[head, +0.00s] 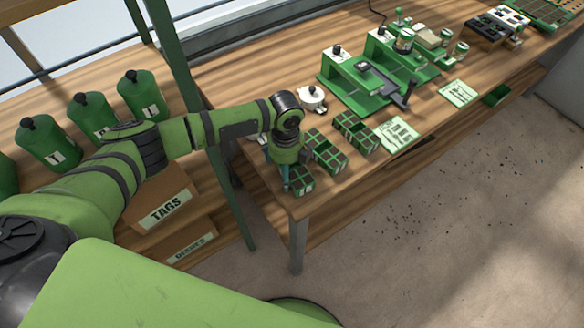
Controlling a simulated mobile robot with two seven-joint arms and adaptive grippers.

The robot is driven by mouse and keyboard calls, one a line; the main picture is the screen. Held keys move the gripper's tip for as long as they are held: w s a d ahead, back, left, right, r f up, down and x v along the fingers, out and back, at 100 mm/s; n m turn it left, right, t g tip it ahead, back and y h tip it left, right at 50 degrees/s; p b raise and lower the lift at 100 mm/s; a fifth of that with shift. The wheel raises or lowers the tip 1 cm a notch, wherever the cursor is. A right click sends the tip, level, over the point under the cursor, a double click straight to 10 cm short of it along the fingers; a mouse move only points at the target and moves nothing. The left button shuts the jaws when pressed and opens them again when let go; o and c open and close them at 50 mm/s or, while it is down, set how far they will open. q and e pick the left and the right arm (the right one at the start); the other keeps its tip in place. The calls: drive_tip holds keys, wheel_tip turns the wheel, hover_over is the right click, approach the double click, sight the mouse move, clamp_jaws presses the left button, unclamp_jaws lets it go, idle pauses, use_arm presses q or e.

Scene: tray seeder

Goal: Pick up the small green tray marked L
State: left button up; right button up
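Several small green trays with gridded cells stand near the left end of the wooden workbench (262,190). The nearest tray (303,184) sits at the bench's front corner. A second tray (327,155) and a third tray (357,133) lie behind it to the right. No letter L is readable on any of them at this size. My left gripper (286,183) points down at the left side of the nearest tray and partly hides it. Its fingers are too small and covered to show whether they are open, shut or touching the tray. My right gripper is not in view.
A white lidded pot (312,98) stands behind the trays. A green seeder machine (375,85) fills the mid-bench, with a printed card (397,133) in front. Green canisters (142,96) and a TAGS box (165,205) are at left.

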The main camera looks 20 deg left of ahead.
use_arm(q)
drive_tip(key=c, duration=0.9)
drive_tip(key=shift+r, duration=0.1)
